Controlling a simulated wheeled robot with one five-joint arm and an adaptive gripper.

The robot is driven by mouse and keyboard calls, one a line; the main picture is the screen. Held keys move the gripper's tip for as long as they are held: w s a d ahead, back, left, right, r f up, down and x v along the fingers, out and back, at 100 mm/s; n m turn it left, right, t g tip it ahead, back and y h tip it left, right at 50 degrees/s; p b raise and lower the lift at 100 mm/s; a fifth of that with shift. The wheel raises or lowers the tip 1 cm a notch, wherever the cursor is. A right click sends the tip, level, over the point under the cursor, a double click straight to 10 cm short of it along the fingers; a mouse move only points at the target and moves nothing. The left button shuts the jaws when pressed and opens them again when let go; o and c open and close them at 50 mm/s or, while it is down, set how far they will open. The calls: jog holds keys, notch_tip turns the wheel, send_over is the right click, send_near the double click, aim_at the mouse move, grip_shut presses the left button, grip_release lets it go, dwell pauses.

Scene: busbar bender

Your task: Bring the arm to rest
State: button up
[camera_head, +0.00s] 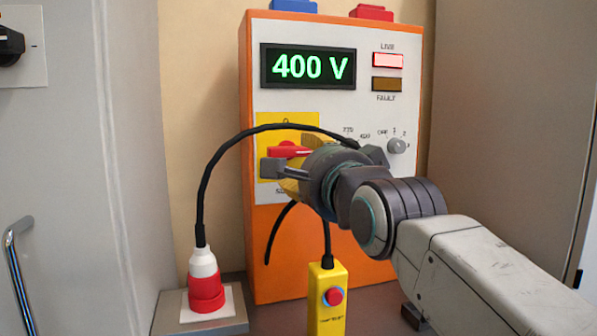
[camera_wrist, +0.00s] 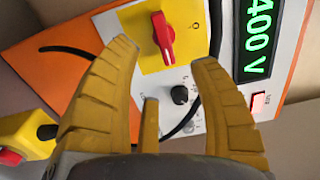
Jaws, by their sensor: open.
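In the head view my arm reaches in from the right, and the gripper end is in front of the orange and white cabinet (camera_head: 310,265). The wrist and gripper hide part of the yellow plate and lower panel.
The display (camera_head: 308,67) reads 400 V and the LIVE lamp (camera_head: 388,60) is lit. A black cable (camera_head: 205,185) arches from a red and white plug (camera_head: 206,285) to behind my gripper. A yellow pendant (camera_head: 327,300) with a red button stands below.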

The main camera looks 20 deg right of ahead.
jog(key=s+f+n+g+p, duration=0.3)
jog(key=s+n+p, duration=0.3)
jog(key=p, duration=0.4)
jog(key=s+f+n+g+p, duration=0.3)
jog(key=s+n+g+p, duration=0.3)
jog(key=s+p, duration=0.3)
jog(key=s+f+n+g+p, duration=0.4)
jog(key=s+p, duration=0.4)
jog(key=p, duration=0.3)
jog(key=shift+d+n+g, duration=0.15)
jog(key=shift+n+g, duration=0.55)
jog(key=shift+n, duration=0.3)
jog(key=shift+s, duration=0.1)
